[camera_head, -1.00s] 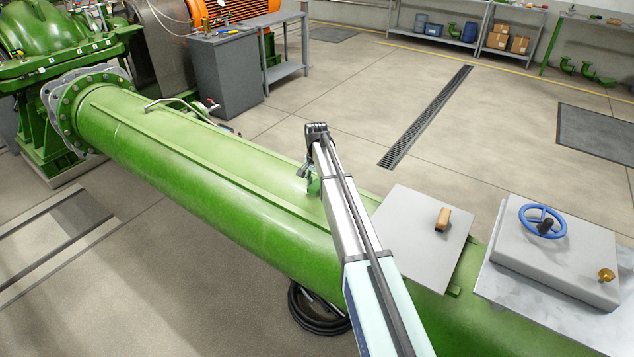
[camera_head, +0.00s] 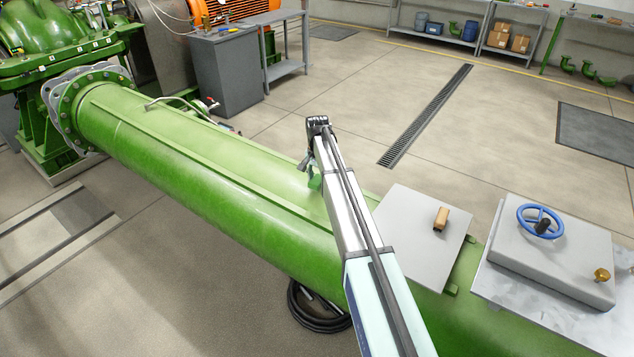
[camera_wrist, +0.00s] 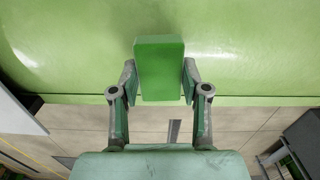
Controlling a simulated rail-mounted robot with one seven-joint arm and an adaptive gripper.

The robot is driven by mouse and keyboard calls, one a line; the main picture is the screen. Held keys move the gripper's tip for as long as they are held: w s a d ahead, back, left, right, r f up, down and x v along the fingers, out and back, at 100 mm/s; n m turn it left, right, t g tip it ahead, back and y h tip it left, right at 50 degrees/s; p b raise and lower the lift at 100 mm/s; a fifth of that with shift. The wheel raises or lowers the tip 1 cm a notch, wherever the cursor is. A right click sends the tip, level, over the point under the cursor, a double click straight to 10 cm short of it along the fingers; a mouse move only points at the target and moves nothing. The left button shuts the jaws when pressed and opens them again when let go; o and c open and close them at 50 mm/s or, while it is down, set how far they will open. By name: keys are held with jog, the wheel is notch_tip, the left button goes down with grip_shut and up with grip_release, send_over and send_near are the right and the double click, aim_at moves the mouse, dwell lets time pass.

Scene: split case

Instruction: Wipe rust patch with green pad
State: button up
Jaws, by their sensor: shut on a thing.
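My gripper (camera_wrist: 159,80) is shut on a green pad (camera_wrist: 159,62), a flat upright-looking block between the two fingers in the wrist view. Behind the pad is the curved green casing (camera_wrist: 60,45), close to it; I cannot tell whether they touch. In the head view the casing (camera_head: 215,200) runs from the upper left to the lower right. My arm reaches over it and mostly hides the gripper (camera_head: 312,180). No rust patch can be made out on the visible part of the casing.
A grey plate with a wooden-coloured block (camera_head: 440,219) lies on the casing to the right of my arm. Beyond it is a grey box with a blue handwheel (camera_head: 541,221). A coiled black hose (camera_head: 318,308) lies on the floor. A grey cabinet (camera_head: 226,75) stands behind the casing.

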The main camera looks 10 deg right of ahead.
jog(key=shift+r+p, duration=1.2)
jog(key=shift+r, duration=1.55)
jog(key=shift+f, duration=0.1)
